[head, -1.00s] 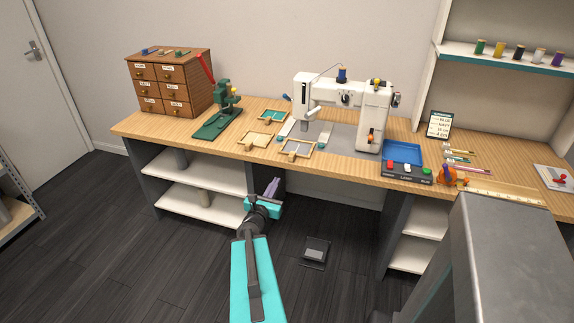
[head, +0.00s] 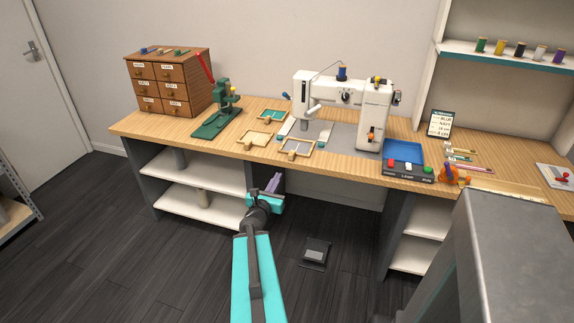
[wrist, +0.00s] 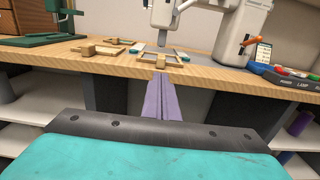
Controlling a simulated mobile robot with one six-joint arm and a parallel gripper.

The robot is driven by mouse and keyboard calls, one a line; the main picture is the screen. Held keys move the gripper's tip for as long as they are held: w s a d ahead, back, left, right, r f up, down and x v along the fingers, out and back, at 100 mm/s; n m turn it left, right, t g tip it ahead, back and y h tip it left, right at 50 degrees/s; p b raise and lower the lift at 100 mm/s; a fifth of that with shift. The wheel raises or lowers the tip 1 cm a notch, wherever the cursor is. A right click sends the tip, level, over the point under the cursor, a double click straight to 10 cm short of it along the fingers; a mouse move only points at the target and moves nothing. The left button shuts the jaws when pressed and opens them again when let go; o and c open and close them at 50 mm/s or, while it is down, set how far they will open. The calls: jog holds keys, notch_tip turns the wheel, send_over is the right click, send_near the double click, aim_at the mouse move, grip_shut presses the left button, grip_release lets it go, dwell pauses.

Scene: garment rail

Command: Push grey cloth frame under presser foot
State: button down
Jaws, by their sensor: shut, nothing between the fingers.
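The grey cloth frame (head: 296,147) is a wooden frame with a knob on its near side. It lies flat on the table near its front edge, in front of the white sewing machine (head: 370,103). The presser foot (head: 304,124) is under the machine's head at left, just behind the frame; its tip is too small to make out. My gripper (head: 273,183) is shut and empty, in front of the table and below its top. In the wrist view, my purple fingers (wrist: 159,95) point toward the grey cloth frame (wrist: 160,57), apart from it.
A yellow cloth frame (head: 255,139) and a teal cloth frame (head: 272,116) lie to the left. A green press (head: 222,110) and wooden drawers (head: 170,84) stand further left. A pedal (head: 316,252) is on the floor.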

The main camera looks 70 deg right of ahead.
aim_at(289, 156)
jog(key=shift+d+f+b, duration=0.15)
jog(key=shift+d+b, duration=0.6)
jog(key=shift+b, duration=0.65)
jog(key=shift+d+b, duration=0.2)
jog(key=shift+b, duration=0.35)
jog(key=d+b, duration=0.1)
jog(key=b, duration=0.4)
jog(key=shift+w+d, duration=0.1)
jog(key=shift+d, duration=0.25)
jog(key=shift+d+b, duration=0.3)
jog(key=shift+b, duration=0.8)
jog(key=d+b, duration=0.2)
jog(key=b, duration=0.4)
jog(key=shift+w, duration=0.1)
jog(key=shift+w+d+r, duration=0.1)
jog(key=shift+d, duration=1.5)
jog(key=shift+w+d+r, duration=0.1)
jog(key=shift+d, duration=1.45)
jog(key=shift+d, duration=0.15)
